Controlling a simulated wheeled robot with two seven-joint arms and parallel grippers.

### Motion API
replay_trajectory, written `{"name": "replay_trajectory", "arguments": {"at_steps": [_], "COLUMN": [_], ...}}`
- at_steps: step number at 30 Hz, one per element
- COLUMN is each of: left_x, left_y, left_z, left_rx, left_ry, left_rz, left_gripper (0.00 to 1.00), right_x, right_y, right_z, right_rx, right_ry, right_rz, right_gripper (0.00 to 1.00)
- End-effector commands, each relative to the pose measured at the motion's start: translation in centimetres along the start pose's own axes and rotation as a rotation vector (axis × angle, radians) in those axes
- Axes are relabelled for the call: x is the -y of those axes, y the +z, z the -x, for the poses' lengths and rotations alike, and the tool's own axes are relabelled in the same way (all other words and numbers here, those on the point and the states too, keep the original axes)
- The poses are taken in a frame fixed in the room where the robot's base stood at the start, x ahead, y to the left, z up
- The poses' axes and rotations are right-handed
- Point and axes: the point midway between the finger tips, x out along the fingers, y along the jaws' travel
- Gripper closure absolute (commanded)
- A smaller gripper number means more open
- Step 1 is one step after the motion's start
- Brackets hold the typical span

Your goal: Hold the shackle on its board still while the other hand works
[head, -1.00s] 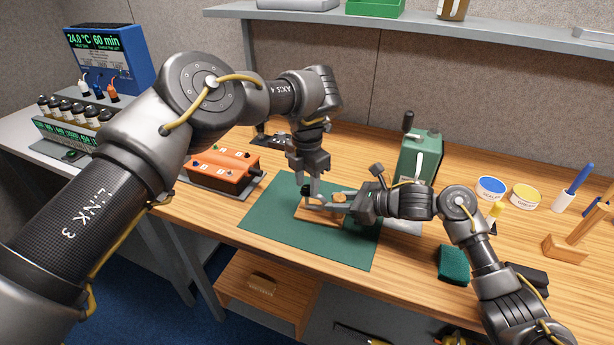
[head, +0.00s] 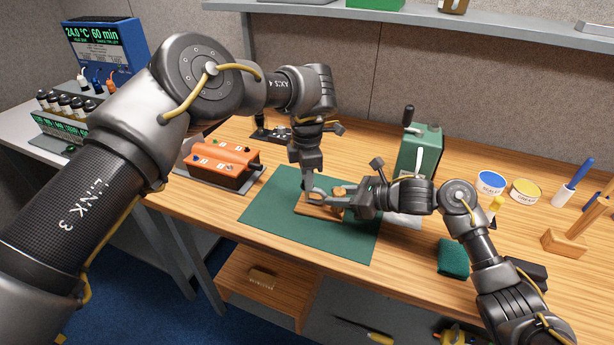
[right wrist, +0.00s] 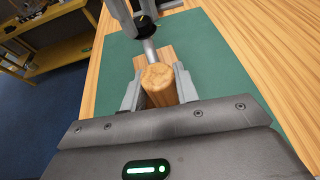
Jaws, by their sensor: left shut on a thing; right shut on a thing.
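A wooden board (head: 318,211) lies on the green mat (head: 275,215). The dark shackle (right wrist: 140,25) is on it, mostly hidden by fingers. My left gripper (head: 309,192) comes down from above and is shut on the shackle. My right gripper (head: 338,198) reaches in from the right, shut on the round wooden handle (head: 340,190) of a tool. In the right wrist view, the handle (right wrist: 159,77) sits between the right fingers (right wrist: 157,88), and its steel shaft (right wrist: 149,50) runs to the shackle. I cannot tell exactly how the shaft meets it.
An orange box (head: 224,164) stands left of the mat, and a green machine with a crank (head: 420,150) stands behind right. Tins (head: 490,183), a green pad (head: 454,257) and a wooden stand (head: 565,243) are on the right. The mat's front is clear.

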Motion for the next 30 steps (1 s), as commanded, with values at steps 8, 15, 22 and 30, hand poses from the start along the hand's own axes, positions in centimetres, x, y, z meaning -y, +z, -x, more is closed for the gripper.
{"name": "replay_trajectory", "arguments": {"at_steps": [8,15,22,30], "left_x": [-0.01,-0.05,-0.02,-0.03], "left_y": [0.02,-0.05,0.01,0.02], "left_z": [0.05,0.12,0.07,0.08], "left_rx": [0.001,-0.002,0.002,0.002], "left_ry": [0.000,0.002,0.001,0.000], "left_rz": [-0.026,-0.348,-0.550,-0.565], "left_gripper": [1.00,1.00,1.00,1.00], "right_x": [-0.01,-0.01,-0.01,-0.01], "right_y": [-0.03,-0.03,-0.05,-0.05], "right_z": [0.00,0.00,0.00,0.00], "right_rx": [-0.001,-0.001,-0.001,-0.002], "right_ry": [0.000,0.000,0.000,0.000], "right_rz": [0.000,-0.001,-0.001,-0.001], "right_gripper": [1.00,1.00,1.00,1.00]}}
